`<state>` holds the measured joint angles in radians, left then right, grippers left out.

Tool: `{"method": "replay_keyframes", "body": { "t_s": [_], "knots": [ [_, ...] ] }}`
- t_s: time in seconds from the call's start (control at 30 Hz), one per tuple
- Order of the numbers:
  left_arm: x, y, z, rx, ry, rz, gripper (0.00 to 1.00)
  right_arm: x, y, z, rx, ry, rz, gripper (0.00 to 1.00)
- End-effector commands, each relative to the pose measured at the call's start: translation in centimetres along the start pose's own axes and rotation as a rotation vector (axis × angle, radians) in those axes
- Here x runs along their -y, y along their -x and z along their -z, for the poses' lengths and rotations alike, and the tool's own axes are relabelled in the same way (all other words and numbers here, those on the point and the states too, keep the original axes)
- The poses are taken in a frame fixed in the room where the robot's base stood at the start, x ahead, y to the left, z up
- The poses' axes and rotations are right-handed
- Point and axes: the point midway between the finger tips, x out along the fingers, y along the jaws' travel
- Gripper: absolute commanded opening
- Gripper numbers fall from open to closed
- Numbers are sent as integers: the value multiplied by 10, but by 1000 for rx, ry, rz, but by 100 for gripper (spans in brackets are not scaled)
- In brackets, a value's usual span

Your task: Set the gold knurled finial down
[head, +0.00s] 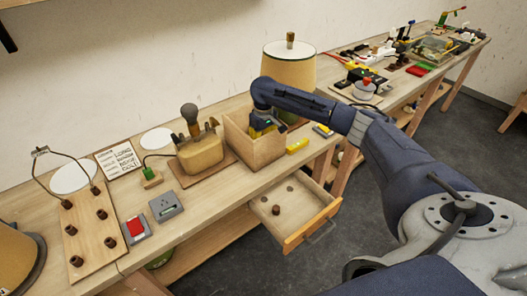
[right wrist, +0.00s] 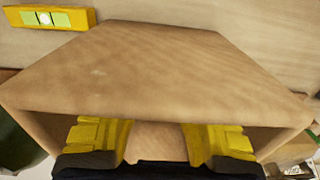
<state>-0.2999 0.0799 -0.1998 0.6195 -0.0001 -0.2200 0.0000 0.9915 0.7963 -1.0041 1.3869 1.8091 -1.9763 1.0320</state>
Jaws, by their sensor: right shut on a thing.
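My right gripper (right wrist: 160,145) reaches down into an open wooden box (right wrist: 160,70). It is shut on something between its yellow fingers. The held thing is hidden in both views, so its gold knurling does not show. In the head view the arm comes in from the right, and the gripper (head: 262,130) is behind the front wall of the wooden box (head: 256,152). A small brown-gold cylinder (head: 290,39) stands on top of a shaded lamp (head: 291,68) behind the box. My left gripper is not in view.
A yellow level (head: 297,146) lies right of the box; it also shows in the right wrist view (right wrist: 45,18). An open drawer (head: 320,221) with several small brown pieces juts out below.

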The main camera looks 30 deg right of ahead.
Motion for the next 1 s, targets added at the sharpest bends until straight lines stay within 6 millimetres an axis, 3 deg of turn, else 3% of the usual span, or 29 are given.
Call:
{"method": "replay_keyframes", "body": {
  "t_s": [0.17,0.43,0.9,0.93,1.0],
  "knots": [
    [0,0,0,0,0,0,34,0,-8,0,0,0,0,0],
    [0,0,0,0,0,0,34,0,-40,0,1,0,0,0],
    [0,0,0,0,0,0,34,0,-46,0,0,-1,0,0],
    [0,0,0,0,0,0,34,0,-46,0,0,-1,-1,15],
    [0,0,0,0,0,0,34,0,-46,0,0,0,-1,24]
  ]
}}
